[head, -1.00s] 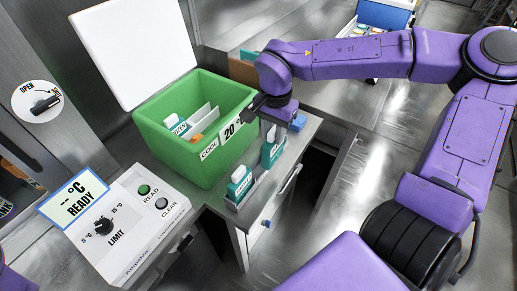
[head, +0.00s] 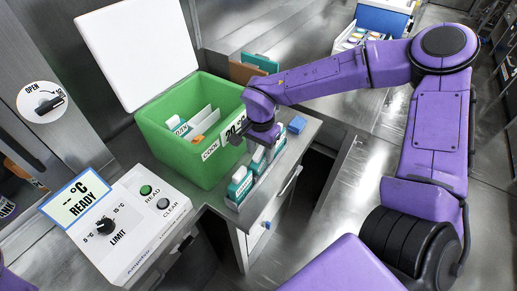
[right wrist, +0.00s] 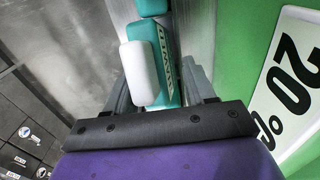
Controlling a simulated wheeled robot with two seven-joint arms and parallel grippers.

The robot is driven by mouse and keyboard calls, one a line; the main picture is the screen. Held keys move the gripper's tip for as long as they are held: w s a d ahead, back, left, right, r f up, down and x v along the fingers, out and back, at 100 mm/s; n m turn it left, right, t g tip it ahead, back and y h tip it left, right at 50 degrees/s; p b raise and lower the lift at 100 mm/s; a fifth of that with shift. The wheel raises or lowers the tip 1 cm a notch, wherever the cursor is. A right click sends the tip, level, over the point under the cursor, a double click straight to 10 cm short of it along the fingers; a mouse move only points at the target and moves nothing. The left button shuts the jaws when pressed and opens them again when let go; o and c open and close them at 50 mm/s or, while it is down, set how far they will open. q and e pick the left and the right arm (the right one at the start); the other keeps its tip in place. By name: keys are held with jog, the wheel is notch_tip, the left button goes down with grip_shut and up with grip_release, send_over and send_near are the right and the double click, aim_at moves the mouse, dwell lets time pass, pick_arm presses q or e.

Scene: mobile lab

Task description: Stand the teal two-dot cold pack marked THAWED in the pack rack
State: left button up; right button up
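My right gripper (head: 262,140) is low over the small metal counter, right of the green cooler. In the right wrist view, its two fingers (right wrist: 160,92) stand apart on either side of a teal pack (right wrist: 166,62) with a white cap. A gap shows on the pack's right side. Its lettering is upside down and looks like THAWED; no dots are discernible. In the head view this pack (head: 257,160) is partly hidden by the gripper. Another teal pack (head: 239,184) stands at the near end of the grey pack rack (head: 256,187). My left gripper is out of view.
The green cooler (head: 180,150), lid open, holds a teal-and-white pack (head: 178,125) and a divider. A blue block (head: 296,124) lies at the counter's far right. The control panel (head: 135,222) is at front left. A blue-and-white box (head: 383,18) stands at the back.

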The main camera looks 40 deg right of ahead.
jog(key=shift+w+d+f, duration=0.35)
jog(key=shift+w+d, duration=0.15)
jog(key=shift+a+r, duration=0.15)
jog(key=shift+r, duration=0.05)
jog(key=r, duration=0.2)
jog(key=a+r, duration=0.1)
jog(key=shift+s, duration=0.25)
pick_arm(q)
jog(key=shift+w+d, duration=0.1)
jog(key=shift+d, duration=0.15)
pick_arm(e)
notch_tip(320, 180, up, 10)
jog(key=shift+d+f, duration=0.2)
jog(key=shift+f, duration=0.05)
jog(key=shift+w, duration=0.1)
